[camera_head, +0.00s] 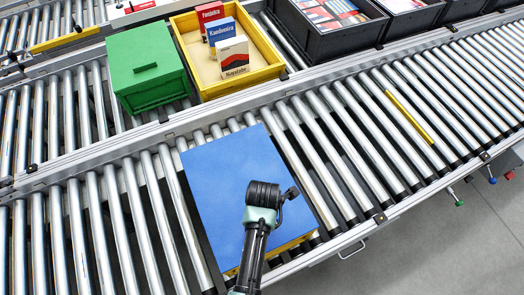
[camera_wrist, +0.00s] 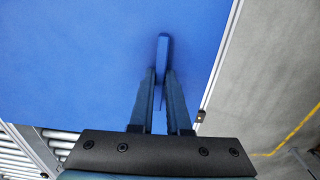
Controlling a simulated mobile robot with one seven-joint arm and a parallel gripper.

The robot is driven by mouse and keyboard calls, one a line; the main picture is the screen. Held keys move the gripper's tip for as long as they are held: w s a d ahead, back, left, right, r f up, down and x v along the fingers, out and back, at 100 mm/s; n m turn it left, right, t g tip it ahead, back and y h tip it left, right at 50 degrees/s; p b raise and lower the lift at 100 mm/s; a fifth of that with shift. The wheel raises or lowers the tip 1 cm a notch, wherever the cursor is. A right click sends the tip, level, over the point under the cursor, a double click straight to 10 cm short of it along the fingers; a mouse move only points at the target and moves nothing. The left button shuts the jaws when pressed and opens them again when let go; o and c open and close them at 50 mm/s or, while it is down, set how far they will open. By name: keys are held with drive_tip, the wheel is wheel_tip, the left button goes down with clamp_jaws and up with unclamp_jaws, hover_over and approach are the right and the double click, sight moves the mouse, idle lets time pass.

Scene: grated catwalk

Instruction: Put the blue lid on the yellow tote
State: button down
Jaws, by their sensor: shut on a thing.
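The blue lid (camera_head: 222,175) is a flat square panel above the near roller conveyor in the head view. It fills much of the wrist view (camera_wrist: 70,60). My gripper (camera_wrist: 162,76) is shut on the lid's raised blue handle (camera_wrist: 163,48). In the head view my wrist hides the fingers and handle. A yellow tote (camera_head: 304,239) shows as a thin yellow strip under the lid's near edge; the lid hides the rest. The lid looks roughly lined up over it, but I cannot tell whether it rests on the rim.
On the far conveyor stand an open yellow tote (camera_head: 240,87) with three upright boxes and a green lidded tote (camera_head: 146,68). Black crates (camera_head: 325,40) stand at the upper right. A yellow bar (camera_head: 410,116) lies on the near rollers. Rollers beside the lid are clear.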

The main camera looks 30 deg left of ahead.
drive_tip(key=shift+w+f, duration=0.1)
drive_tip(key=shift+f, duration=0.1)
drive_tip(key=shift+c, duration=2)
unclamp_jaws()
wheel_tip(320, 180, up, 8)
drive_tip(key=p, duration=0.8)
